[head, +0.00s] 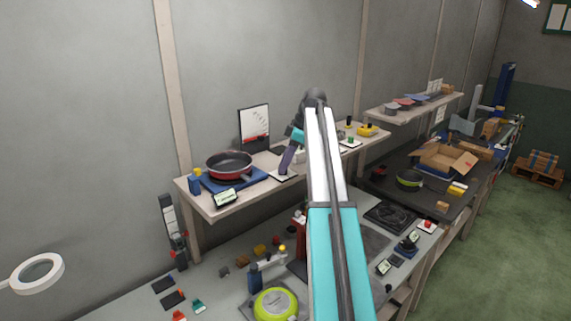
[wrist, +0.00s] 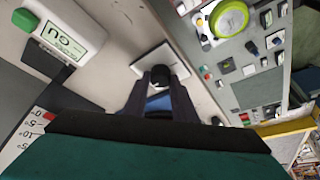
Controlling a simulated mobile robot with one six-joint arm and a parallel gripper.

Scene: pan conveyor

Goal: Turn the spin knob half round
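A black round knob (wrist: 159,74) stands on a white square plate (wrist: 143,65) in the wrist view. In the head view the plate (head: 281,177) lies on the upper shelf, right of the red pan, and the knob is hidden by my gripper. My gripper (wrist: 157,97) points at the knob with its two dark fingers apart, one on each side of the near part of the knob. I cannot tell whether the fingers touch it. In the head view my gripper (head: 284,168) comes down just above the plate.
A red pan (head: 229,164) sits on a blue base with a small display (head: 226,198) in front. A dial gauge (head: 254,128) stands behind. The lower bench holds a lime round item (head: 276,305) and several small parts.

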